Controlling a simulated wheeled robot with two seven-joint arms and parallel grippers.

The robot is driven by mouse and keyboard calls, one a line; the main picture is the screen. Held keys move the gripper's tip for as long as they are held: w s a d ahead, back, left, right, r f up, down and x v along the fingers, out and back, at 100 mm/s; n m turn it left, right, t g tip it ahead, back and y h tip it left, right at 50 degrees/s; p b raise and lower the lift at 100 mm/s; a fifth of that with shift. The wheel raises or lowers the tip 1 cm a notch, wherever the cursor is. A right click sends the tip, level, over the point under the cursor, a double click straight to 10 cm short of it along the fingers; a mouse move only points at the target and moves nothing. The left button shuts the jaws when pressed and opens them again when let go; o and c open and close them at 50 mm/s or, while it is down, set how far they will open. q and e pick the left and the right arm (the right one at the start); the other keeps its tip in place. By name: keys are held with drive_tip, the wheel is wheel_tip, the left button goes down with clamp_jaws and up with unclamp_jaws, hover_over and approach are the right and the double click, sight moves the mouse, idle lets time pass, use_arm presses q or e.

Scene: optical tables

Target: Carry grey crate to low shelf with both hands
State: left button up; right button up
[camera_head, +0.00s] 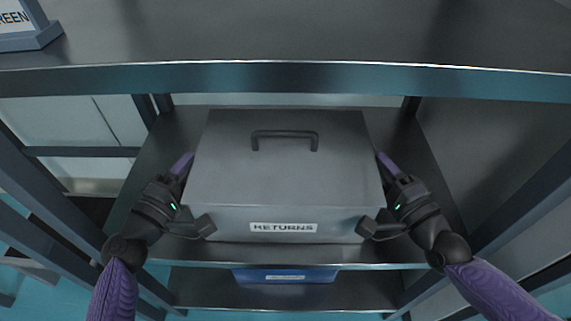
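The grey crate (288,178) has a closed lid, a dark handle (285,137) on top and a front label reading RETURNS (283,227). In the head view it is in the middle of the shelf unit, level, over the shelf (300,258) beneath the top board. I cannot tell whether its underside touches that shelf. My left gripper (193,195) is at its left side and my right gripper (379,196) at its right side. Each has its fingers spread wide near the crate's front corners. Contact with the crate sides is not clear.
A blue bin (285,276) with a label is on the lower level, partly hidden. Posts (50,195) and a grey side panel (495,130) bound the unit. A sign (22,25) stands on top at left.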

use_arm(q)
drive_tip(key=shift+s, duration=0.1)
idle(0.3)
drive_tip(key=v, duration=1.1)
drive_tip(key=shift+s+a, duration=0.15)
drive_tip(key=shift+s, duration=0.2)
use_arm(e)
drive_tip(key=v, duration=1.2)
